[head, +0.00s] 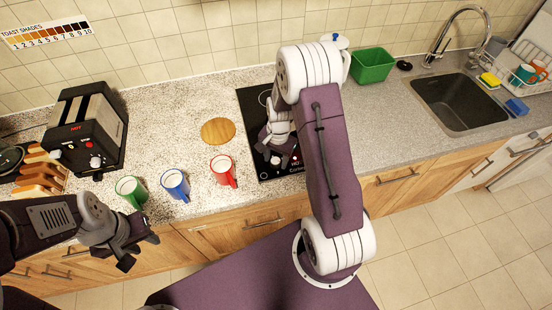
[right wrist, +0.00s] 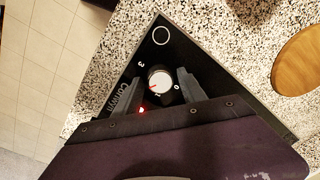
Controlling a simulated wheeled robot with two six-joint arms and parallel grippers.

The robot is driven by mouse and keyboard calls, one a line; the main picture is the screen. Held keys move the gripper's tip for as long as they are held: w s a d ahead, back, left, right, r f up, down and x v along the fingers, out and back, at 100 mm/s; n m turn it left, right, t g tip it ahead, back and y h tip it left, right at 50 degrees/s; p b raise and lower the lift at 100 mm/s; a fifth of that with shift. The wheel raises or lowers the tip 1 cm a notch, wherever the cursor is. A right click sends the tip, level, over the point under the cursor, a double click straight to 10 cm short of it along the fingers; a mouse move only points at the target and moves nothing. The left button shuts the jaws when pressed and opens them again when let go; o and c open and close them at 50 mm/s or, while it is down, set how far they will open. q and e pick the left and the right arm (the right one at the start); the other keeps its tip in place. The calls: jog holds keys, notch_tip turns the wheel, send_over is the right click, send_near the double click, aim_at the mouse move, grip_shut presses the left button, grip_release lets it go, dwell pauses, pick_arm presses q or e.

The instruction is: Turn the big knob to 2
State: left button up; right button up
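A round knob (right wrist: 159,80) with a pale cap sits on the black hob (right wrist: 207,55) in the right wrist view. Its red pointer mark faces down-left, and the digits 3 and 0 show around it; the rest is partly hidden or too small. My right gripper (right wrist: 160,88) is open, with one finger on each side of the knob and gaps visible. In the head view my right arm reaches over the hob (head: 254,120) and partly hides it. My left gripper (head: 140,251) hangs in front of the counter; its fingers look apart and empty.
A toaster (head: 88,130) with knobs stands at left. Green (head: 131,191), blue (head: 176,185) and red (head: 223,171) mugs line the counter front; a round wooden board (head: 218,131) lies behind. A green bin (head: 372,65) and sink (head: 457,102) are at right. A red light (right wrist: 142,110) glows beside the knob.

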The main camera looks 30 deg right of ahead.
aim_at(277, 162)
jog(key=shift+r, duration=0.1)
notch_tip(277, 162, up, 9)
jog(key=shift+s+b, duration=0.2)
jog(key=shift+b, duration=0.15)
jog(key=shift+d, duration=0.1)
dwell(0.4)
